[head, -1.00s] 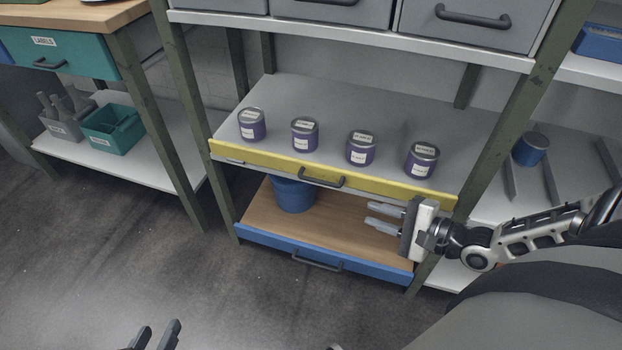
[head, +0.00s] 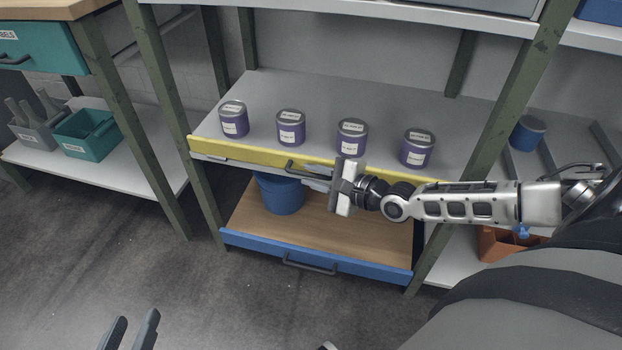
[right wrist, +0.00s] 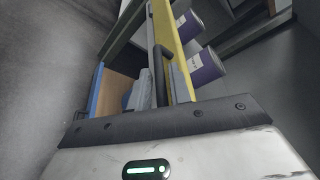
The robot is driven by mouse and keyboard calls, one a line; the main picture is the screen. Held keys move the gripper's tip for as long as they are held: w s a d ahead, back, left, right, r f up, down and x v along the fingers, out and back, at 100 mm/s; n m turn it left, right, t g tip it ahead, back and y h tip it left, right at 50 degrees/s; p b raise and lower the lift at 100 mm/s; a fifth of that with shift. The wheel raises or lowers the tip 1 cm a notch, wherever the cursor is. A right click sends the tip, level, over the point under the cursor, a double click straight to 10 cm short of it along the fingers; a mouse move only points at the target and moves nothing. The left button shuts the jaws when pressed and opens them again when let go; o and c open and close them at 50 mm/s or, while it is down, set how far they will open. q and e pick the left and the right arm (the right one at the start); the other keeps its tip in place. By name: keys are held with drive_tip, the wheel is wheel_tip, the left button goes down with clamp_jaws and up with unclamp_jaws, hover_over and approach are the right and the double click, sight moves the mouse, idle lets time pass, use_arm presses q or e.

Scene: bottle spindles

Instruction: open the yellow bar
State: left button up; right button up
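The yellow bar (head: 240,155) runs along the front edge of the grey shelf, with a dark handle (head: 305,170) at its middle. It also shows in the right wrist view (right wrist: 168,30), with the handle there too (right wrist: 157,60). My right gripper (head: 317,178) is at the right part of the handle. In the right wrist view its two fingers (right wrist: 160,90) are apart, one on each side of the handle; contact is not clear. My left gripper (head: 130,330) is open and empty at the bottom of the head view, far from the bar.
Several purple cans (head: 291,128) stand in a row on the shelf behind the bar. Below are a blue bucket (head: 280,196) on a wooden board and a blue bar (head: 345,266) with its own handle. Green posts (head: 204,190) flank the shelf. The floor in front is clear.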

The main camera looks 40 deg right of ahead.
drive_tip(key=shift+w+a+f, duration=0.1)
drive_tip(key=shift+w+a, duration=0.1)
drive_tip(key=shift+w, duration=0.25)
clamp_jaws()
